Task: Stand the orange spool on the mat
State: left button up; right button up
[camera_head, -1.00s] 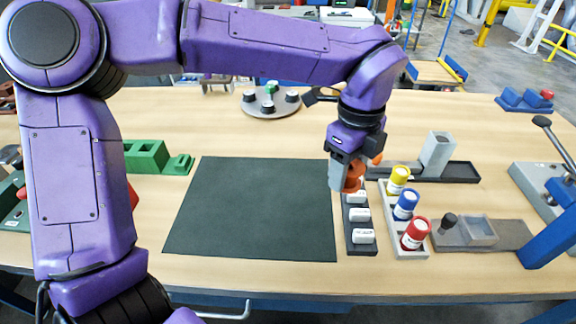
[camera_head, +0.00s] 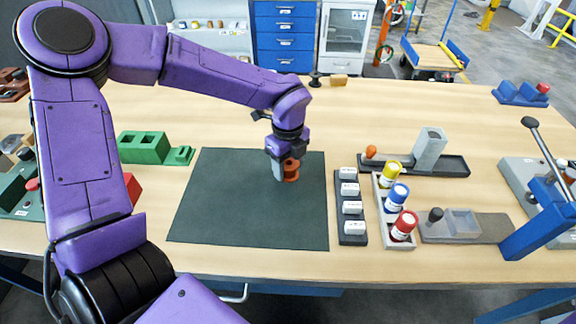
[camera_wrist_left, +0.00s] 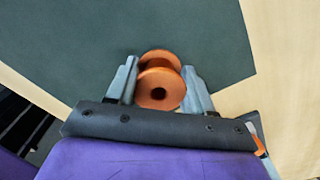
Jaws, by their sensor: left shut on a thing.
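The orange spool (camera_head: 291,170) is between the fingers of my left gripper (camera_head: 284,172), over the upper right part of the dark green mat (camera_head: 240,215). In the left wrist view the spool (camera_wrist_left: 160,85) shows its round flange and centre hole toward the camera, with a finger of the left gripper (camera_wrist_left: 160,92) on each side. The gripper is shut on it. The spool looks upright and close to the mat; I cannot tell whether it touches. The mat (camera_wrist_left: 95,45) fills most of the upper wrist view. My right gripper is not in view.
Right of the mat are a rack of white blocks (camera_head: 350,226) and a tray of yellow, blue and red cylinders (camera_head: 397,240). A dark tray with a grey block (camera_head: 430,150) lies behind. Green blocks (camera_head: 145,148) stand left. The rest of the mat is clear.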

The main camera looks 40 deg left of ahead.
pick_arm(q)
jog(key=shift+s+f, duration=0.3)
jog(key=shift+f, duration=0.5)
jog(key=shift+w+f, duration=0.2)
jog(key=shift+w, duration=0.05)
jog(key=o, duration=1)
jog(key=shift+s, duration=0.1)
jog(key=shift+o, duration=0.2)
jog(key=shift+r, duration=0.15)
jog(key=shift+r, duration=0.3)
notch_tip(320, 180, up, 12)
jog(key=shift+f+b, duration=0.25)
jog(key=shift+b, duration=0.15)
